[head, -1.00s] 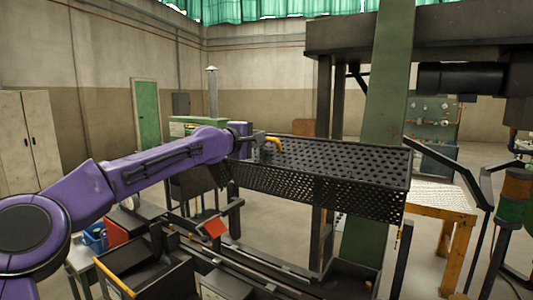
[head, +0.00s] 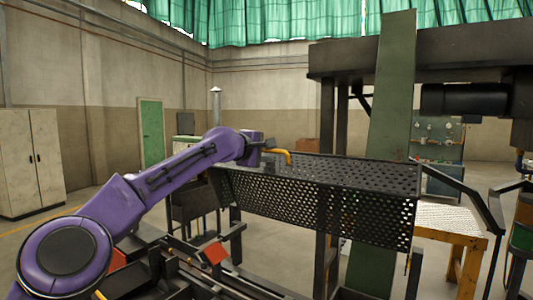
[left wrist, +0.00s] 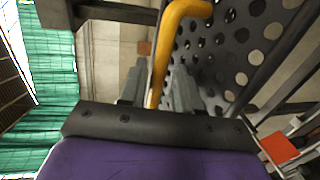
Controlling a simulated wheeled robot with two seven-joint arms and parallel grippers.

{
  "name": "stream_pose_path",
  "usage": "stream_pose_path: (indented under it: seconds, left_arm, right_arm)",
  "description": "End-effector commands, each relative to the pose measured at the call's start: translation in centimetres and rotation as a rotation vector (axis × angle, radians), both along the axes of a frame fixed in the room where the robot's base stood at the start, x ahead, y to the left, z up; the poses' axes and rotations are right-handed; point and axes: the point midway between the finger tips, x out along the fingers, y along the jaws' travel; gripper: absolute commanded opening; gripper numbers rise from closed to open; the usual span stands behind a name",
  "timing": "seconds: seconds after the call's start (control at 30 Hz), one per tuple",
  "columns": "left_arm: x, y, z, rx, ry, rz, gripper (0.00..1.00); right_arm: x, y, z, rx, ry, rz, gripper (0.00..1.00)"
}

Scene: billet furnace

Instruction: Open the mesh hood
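The mesh hood (head: 330,203) is a black perforated metal cover in the middle of the head view, with a holed front face and a narrow top face. A bent yellow handle (head: 282,151) sticks out at its far left end. My left gripper (head: 266,152) is at this handle. The hood's holes (left wrist: 235,35) fill the upper right there. The exact finger contact is partly hidden. My right gripper is in neither view.
A yellow-legged table (head: 455,220) is at the right. A red plate (head: 215,252) sits on the dark frame below the hood. Open floor lies at the left.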

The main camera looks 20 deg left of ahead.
Motion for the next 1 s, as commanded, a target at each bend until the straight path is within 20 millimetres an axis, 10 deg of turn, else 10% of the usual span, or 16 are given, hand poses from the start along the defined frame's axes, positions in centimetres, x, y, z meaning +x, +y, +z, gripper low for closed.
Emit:
stream_pose_path:
  seconds: [0.27,0.7,1.0]
  left_arm:
    - [-0.5,0.2,-0.4,0.005,0.004,0.001,0.36]
    - [-9.2,1.8,1.5,0.003,-0.002,0.001,0.36]
    - [-10.3,2.0,2.1,0.003,0.002,0.001,0.36]
  right_arm:
    - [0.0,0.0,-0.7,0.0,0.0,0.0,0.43]
    - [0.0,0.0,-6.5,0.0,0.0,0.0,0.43]
    - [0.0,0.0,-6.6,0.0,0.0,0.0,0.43]
